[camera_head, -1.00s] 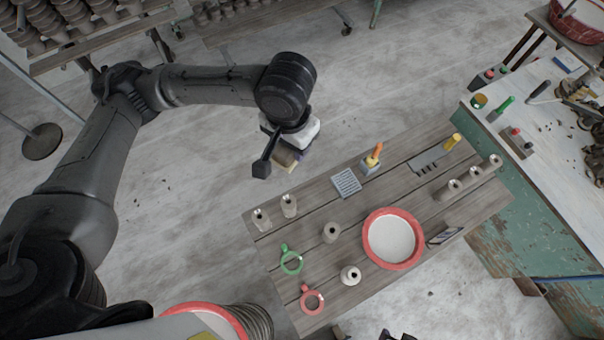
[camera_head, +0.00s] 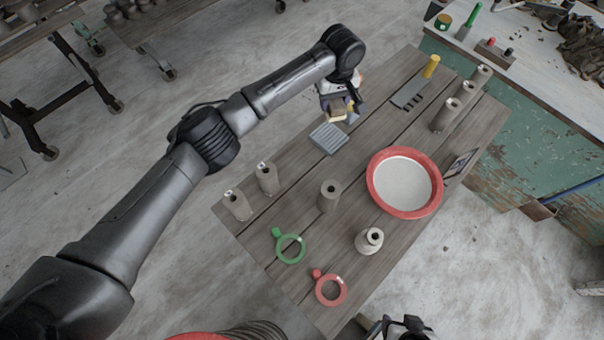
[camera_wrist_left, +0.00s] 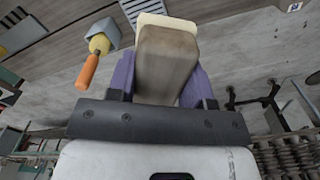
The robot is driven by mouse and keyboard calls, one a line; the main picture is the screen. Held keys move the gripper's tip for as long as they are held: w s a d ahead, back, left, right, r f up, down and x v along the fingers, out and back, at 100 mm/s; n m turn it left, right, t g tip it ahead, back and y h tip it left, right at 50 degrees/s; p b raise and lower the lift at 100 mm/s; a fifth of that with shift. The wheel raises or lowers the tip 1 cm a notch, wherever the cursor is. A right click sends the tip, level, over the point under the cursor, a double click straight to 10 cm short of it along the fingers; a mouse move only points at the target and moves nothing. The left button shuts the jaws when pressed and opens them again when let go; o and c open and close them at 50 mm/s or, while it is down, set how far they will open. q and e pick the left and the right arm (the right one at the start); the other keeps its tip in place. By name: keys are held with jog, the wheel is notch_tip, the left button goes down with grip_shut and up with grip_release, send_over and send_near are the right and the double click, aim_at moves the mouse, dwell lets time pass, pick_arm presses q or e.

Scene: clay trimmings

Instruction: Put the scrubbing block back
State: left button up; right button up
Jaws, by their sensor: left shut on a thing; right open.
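The scrubbing block (camera_head: 337,113) is a brown block with a cream layer on one end. My left gripper (camera_head: 340,104) is shut on it and holds it near the far edge of the wooden table. In the left wrist view the block (camera_wrist_left: 167,60) sits between the purple fingers of my gripper (camera_wrist_left: 160,82). A grey ribbed tray (camera_head: 328,139) lies on the table just below the block in the head view. Its edge also shows in the left wrist view (camera_wrist_left: 133,9). My right gripper (camera_head: 398,328) is open at the bottom edge, mostly cut off.
A grey holder with an orange-handled tool (camera_wrist_left: 100,45) stands beside the block, largely hidden in the head view. A red-rimmed basin (camera_head: 405,183), several clay cylinders (camera_head: 328,197), a green ring (camera_head: 290,248) and a red ring (camera_head: 330,289) stand around the table.

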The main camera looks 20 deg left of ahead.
pick_arm(q)
notch_tip(320, 180, down, 14)
jog(key=w+d+n+b, duration=0.1)
jog(key=d+b, duration=0.1)
jog(key=b, duration=0.4)
send_over(302, 164)
jog(key=shift+n, duration=0.3)
notch_tip(302, 164, down, 7)
jog(key=shift+s+f, duration=0.1)
jog(key=shift+f+b, duration=0.95)
jog(key=shift+f, duration=1)
pick_arm(e)
notch_tip(302, 164, down, 10)
jog(key=shift+s+a, duration=0.15)
jog(key=shift+a, duration=0.05)
jog(key=shift+r, duration=0.1)
pick_arm(q)
jog(key=o, duration=1)
jog(key=shift+f, duration=0.1)
jog(key=shift+c, duration=0.2)
pick_arm(e)
jog(key=shift+d, duration=0.1)
